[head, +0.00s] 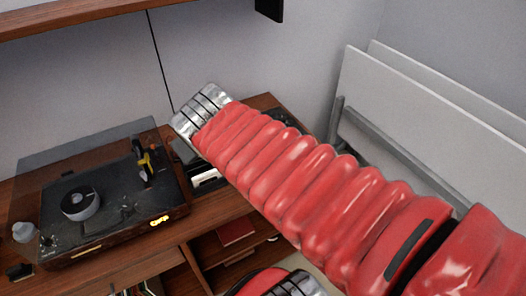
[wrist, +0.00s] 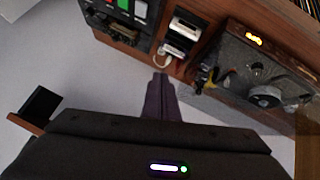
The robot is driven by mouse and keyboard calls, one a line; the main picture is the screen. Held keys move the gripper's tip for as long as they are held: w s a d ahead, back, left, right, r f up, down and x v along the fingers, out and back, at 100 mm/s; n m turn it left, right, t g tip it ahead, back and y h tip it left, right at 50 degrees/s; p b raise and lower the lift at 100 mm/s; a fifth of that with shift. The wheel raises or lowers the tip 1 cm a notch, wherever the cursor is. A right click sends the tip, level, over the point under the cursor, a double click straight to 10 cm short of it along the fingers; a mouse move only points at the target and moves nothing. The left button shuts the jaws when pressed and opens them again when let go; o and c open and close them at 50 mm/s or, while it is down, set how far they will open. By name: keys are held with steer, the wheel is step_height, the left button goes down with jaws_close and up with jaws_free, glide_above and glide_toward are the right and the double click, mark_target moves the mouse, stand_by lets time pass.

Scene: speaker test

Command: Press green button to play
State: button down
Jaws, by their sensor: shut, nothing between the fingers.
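A dark panel (wrist: 125,24) with coloured buttons is at the top left of the wrist view, cut off by the frame edge. In the head view my red sleeved arm covers most of the panel's area, and the fingertips and green button are hidden.
A turntable (head: 110,205) with a raised clear lid stands on the wooden cabinet (head: 215,215); the turntable also shows in the wrist view (wrist: 265,75). A small white and black device (head: 206,180) sits between it and my arm. A wooden shelf (head: 60,16) is above. White boards (head: 410,110) lean at right.

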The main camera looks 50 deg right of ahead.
steer(key=w+d+r+n+t+h, duration=0.15)
steer(key=w+d, duration=0.25)
steer(key=d, duration=0.4)
steer(key=w+d+r+n+t+h, duration=0.15)
steer(key=w+d, duration=0.25)
steer(key=d, duration=0.4)
steer(key=s+d+f+n+y, duration=0.2)
steer(key=s+f+y, duration=0.1)
steer(key=f, duration=0.3)
steer(key=s+d+f+n+g+y, duration=0.1)
steer(key=s+d+f+n+y, duration=0.2)
steer(key=f, duration=0.3)
steer(key=shift+n, duration=0.3)
steer(key=shift+d+f, duration=0.15)
steer(key=shift+f, duration=4.25)
steer(key=shift+f, duration=0.15)
steer(key=shift+f, duration=0.25)
